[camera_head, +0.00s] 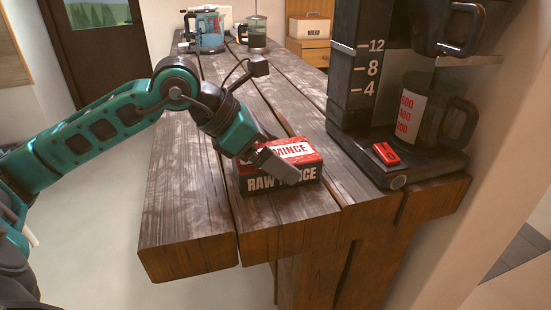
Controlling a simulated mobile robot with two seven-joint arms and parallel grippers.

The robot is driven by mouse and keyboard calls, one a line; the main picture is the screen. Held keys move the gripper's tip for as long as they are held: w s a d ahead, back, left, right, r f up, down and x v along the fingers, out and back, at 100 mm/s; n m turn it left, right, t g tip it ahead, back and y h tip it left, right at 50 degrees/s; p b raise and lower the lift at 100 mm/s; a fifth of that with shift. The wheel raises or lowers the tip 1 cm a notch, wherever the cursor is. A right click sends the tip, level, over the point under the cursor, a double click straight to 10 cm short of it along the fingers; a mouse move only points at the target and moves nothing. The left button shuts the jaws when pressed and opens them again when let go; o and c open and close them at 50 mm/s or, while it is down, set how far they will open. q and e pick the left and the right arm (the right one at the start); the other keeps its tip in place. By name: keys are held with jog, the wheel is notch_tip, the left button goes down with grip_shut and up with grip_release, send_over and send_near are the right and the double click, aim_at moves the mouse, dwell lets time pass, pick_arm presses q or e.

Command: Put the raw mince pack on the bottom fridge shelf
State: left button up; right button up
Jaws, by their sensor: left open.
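The raw mince pack (292,178) is a small red and black box with white lettering. It sits on the near end of the dark wooden counter (185,225). My left gripper (290,172) reaches in from the left and is open at the pack, its finger in front of the pack's top and front face. I cannot tell whether the fingers touch it. My right gripper is not in view. No fridge or fridge shelf shows.
A black coffee maker (345,125) with a jug (425,125) stands just right of the pack. A glass kettle (208,32), a glass press (257,35) and a bread box (310,27) are at the far end. The counter left of the pack is clear.

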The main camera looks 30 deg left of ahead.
pick_arm(q)
jog(key=c, duration=1.1)
notch_tip(320, 180, up, 20)
jog(key=p, duration=0.5)
jog(key=shift+c, duration=0.2)
